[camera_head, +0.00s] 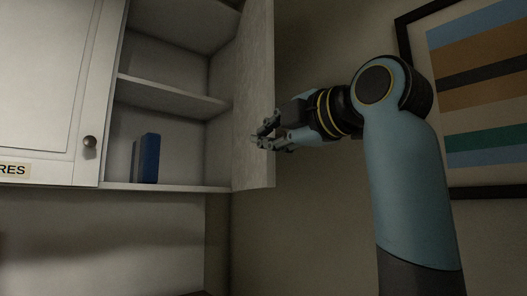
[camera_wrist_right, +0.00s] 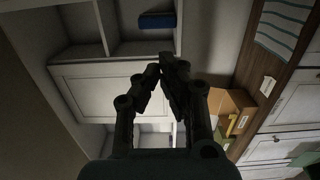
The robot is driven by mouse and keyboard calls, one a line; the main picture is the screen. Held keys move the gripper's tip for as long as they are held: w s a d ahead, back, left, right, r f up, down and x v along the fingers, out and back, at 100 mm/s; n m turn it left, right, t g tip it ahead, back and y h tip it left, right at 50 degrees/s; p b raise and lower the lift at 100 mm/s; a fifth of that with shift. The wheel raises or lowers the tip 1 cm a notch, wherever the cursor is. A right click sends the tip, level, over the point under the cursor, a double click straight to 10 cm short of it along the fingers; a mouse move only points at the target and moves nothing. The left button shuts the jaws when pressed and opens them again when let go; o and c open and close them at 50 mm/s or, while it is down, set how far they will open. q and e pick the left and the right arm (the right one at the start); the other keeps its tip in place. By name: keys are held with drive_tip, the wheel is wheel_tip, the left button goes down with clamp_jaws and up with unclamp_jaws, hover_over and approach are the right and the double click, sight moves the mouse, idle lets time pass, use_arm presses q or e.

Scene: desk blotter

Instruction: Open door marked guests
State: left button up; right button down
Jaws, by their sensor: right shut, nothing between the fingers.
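A cabinet door (camera_head: 253,95) at the right end of the wall cabinet stands swung open, showing its side face; no label on it is visible, so I cannot read whether it is marked guests. My right gripper (camera_head: 258,141) is at this door's lower part, at its right side, with fingertips overlapping the door in the picture; whether they touch cannot be told. In the right wrist view the right gripper (camera_wrist_right: 167,60) is shut with nothing between its fingers. My left gripper is not in view.
The open compartment has a shelf (camera_head: 170,95) and a dark blue box or book (camera_head: 148,158). To its left is a shut door (camera_head: 45,75) with a round knob (camera_head: 89,142) and a label ending "RES". A striped picture (camera_head: 480,80) hangs at right. Cardboard boxes (camera_wrist_right: 233,103) stand on the counter.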

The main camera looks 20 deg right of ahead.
drive_tip(key=w+d+p, duration=0.1)
drive_tip(key=w+p, duration=0.1)
drive_tip(key=w, duration=0.7)
drive_tip(key=shift+d+f, duration=0.15)
drive_tip(key=shift+d, duration=0.05)
